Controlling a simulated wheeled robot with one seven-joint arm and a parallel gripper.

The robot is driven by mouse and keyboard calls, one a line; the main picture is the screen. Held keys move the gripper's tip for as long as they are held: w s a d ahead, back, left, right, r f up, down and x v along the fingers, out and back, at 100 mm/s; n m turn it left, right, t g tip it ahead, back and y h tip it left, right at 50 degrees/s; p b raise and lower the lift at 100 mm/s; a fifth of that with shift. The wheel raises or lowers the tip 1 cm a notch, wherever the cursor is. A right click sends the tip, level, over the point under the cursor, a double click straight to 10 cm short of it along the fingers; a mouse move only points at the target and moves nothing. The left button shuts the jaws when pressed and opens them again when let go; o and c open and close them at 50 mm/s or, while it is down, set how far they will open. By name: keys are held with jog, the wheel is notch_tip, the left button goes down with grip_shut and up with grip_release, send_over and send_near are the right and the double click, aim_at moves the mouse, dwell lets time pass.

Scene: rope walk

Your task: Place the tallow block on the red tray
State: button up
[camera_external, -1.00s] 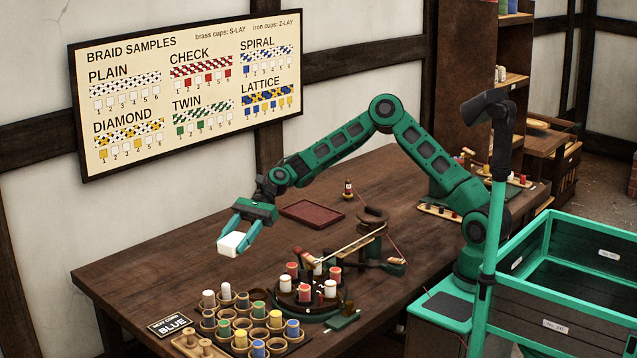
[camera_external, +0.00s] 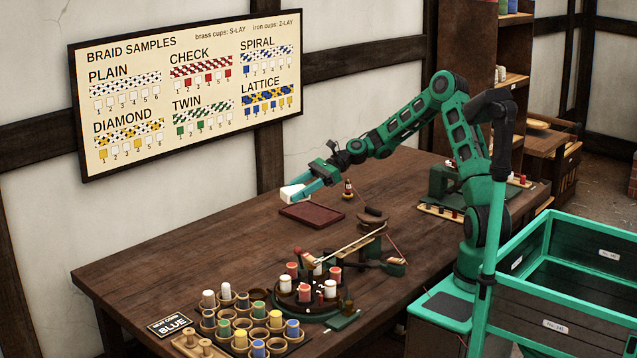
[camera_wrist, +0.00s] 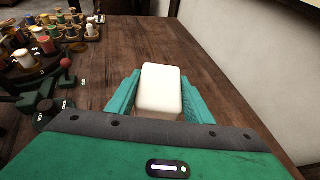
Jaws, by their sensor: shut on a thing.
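The tallow block is a white rounded block (camera_external: 292,193) between the fingertips of my gripper (camera_external: 303,188). My gripper is shut on it and holds it in the air. In the wrist view the block (camera_wrist: 161,90) sits between the two teal fingers. The red tray (camera_external: 322,218) lies flat on the table, dark red with a low rim, and looks empty. In the external view the block shows just above the tray's back left edge; its exact height over the table is hard to tell. The tray is not seen in the wrist view.
A round braiding stand with bobbins (camera_external: 308,290) and a rack of cups with coloured spools (camera_external: 250,325) stand toward the front. A small bottle-like item (camera_external: 348,190) stands behind the tray. The table left of the tray (camera_external: 180,265) is clear.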

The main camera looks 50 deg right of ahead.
jog(key=d+t, duration=0.1)
jog(key=d, duration=0.3)
jog(key=shift+w+m, duration=0.1)
jog(key=shift+m, duration=0.3)
send_over(311, 213)
notch_tip(311, 213, down, 7)
jog(key=shift+w+d+r, duration=0.1)
jog(key=shift+d, duration=0.05)
jog(key=shift+f, duration=2)
jog(key=o, duration=1.1)
jog(key=shift+f, duration=0.1)
jog(key=shift+o, duration=0.2)
